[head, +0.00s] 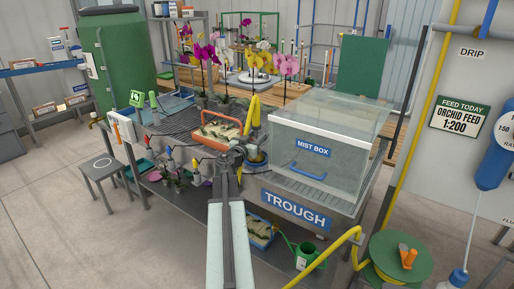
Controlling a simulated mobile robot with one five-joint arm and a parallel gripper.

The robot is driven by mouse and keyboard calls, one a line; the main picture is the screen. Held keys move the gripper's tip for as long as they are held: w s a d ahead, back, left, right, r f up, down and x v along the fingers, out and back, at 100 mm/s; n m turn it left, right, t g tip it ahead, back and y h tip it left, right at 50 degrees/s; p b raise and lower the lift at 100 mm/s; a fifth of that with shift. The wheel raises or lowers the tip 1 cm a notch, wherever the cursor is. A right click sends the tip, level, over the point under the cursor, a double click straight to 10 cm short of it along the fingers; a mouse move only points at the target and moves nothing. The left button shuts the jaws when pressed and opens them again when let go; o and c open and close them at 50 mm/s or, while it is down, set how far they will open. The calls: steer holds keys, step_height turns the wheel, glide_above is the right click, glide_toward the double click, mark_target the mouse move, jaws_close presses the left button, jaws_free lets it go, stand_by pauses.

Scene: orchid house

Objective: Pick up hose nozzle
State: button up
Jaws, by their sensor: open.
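An orange piece with a grey-brown part (408,257) lies on top of the green hose reel (392,252) at the lower right; it looks like the hose nozzle, but it is too small to be sure. A yellow hose (345,240) runs by the reel. My arm reaches up from the bottom middle, and my gripper (238,152) is over the bench's front edge, well left of the reel. It is open; its fingertips are small and hard to make out against the bench things. A yellow upright object (253,111) stands just behind it.
The clear mist box (325,135) stands on the trough bench (300,208) right of my gripper. An orange-handled tray (222,127) and potted orchids (205,52) are behind. A green watering can (304,256) is low, left of the reel.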

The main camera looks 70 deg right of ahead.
steer(key=shift+d, duration=0.2)
jaws_close()
stand_by(1.2)
